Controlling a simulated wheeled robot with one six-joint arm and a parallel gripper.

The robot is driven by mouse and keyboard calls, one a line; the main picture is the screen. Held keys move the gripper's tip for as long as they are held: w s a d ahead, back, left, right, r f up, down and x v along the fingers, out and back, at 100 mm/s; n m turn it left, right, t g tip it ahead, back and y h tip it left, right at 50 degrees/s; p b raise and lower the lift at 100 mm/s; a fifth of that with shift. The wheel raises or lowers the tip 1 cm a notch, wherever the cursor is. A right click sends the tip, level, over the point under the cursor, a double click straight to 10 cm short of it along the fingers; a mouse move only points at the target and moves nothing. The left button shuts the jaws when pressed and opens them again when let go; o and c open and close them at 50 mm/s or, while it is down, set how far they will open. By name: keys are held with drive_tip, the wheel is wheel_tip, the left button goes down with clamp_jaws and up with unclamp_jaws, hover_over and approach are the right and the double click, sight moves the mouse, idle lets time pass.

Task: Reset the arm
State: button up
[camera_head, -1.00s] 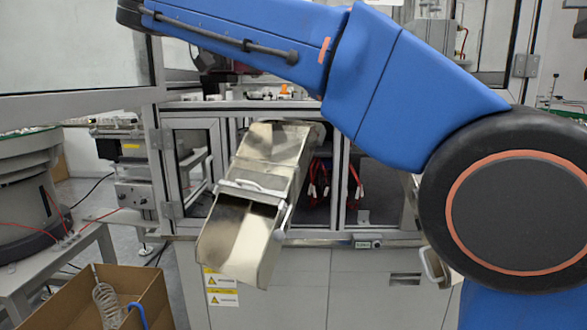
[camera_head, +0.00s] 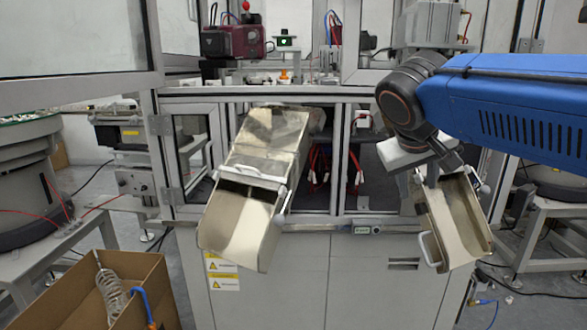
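My blue arm (camera_head: 520,110) reaches in from the right edge, with its dark wrist (camera_head: 405,95) at the upper right of centre. My gripper (camera_head: 432,162) hangs below the wrist, in front of the upper end of the right metal chute (camera_head: 455,220). Its fingers are small and partly hidden, so I cannot tell whether they are open or shut, touching the chute, or holding anything.
A larger metal chute (camera_head: 245,200) slopes out of the cabinet (camera_head: 330,275) left of centre. An open cardboard box (camera_head: 70,300) holding a coiled tube stands at the lower left. A round feeder (camera_head: 25,180) is at the left. Glazed door frames (camera_head: 75,85) stand above.

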drive_tip(key=s+d+f+y, duration=0.1)
drive_tip(key=s+f+y, duration=0.1)
drive_tip(key=s+f, duration=0.7)
drive_tip(key=s+d+f+g+y, duration=0.1)
drive_tip(key=s+d+f+y, duration=0.1)
drive_tip(key=s+f, duration=0.8)
wheel_tip(320, 180, down, 5)
drive_tip(key=shift+r+m, duration=0.2)
drive_tip(key=shift+m, duration=0.2)
